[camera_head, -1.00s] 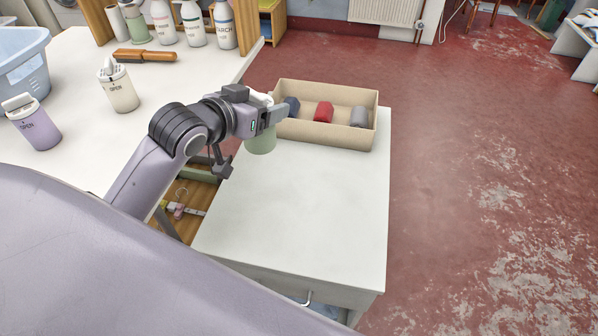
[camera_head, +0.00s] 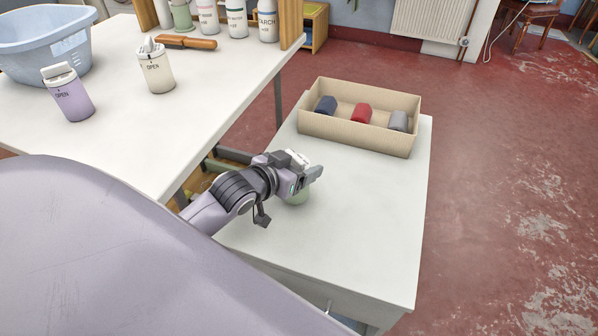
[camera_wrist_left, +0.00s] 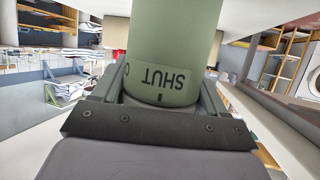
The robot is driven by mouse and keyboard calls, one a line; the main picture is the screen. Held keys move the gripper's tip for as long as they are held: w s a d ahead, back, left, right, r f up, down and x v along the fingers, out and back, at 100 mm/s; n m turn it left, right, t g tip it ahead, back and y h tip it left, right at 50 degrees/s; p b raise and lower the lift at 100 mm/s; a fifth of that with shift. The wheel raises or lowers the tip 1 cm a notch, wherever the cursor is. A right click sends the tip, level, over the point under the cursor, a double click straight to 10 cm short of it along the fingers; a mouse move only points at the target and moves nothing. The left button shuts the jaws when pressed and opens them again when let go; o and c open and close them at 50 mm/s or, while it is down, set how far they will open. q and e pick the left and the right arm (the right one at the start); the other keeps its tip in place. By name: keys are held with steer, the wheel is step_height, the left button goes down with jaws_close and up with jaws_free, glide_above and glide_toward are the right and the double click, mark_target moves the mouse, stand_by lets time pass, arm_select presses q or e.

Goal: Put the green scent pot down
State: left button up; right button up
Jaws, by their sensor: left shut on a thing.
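The green scent pot (camera_head: 298,197) shows as a small green piece under my left gripper (camera_head: 308,177) in the head view. My left gripper is shut on it. In the left wrist view the pot (camera_wrist_left: 170,45) fills the upper middle between the two fingers (camera_wrist_left: 165,88), with the word SHUT upside down on its band. The pot is over the white top of the small cabinet (camera_head: 365,210), near its left side. I cannot tell whether its base touches the top. The gripper hides most of the pot in the head view. My right gripper is not in view.
A cardboard box (camera_head: 350,136) with dark blue, red and grey rolls stands at the cabinet's far end. The cabinet top right of the gripper is clear. On the left table (camera_head: 130,130) stand a lilac pot (camera_head: 70,95), a cream pot (camera_head: 156,70) and a blue basket (camera_head: 45,45).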

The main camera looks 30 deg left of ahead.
arm_select(q)
steer(key=shift+f, duration=0.7)
steer(key=shift+r, duration=0.1)
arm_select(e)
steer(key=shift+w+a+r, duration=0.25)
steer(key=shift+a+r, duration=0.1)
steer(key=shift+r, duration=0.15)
arm_select(q)
steer(key=o, duration=1.1)
steer(key=shift+c, duration=0.2)
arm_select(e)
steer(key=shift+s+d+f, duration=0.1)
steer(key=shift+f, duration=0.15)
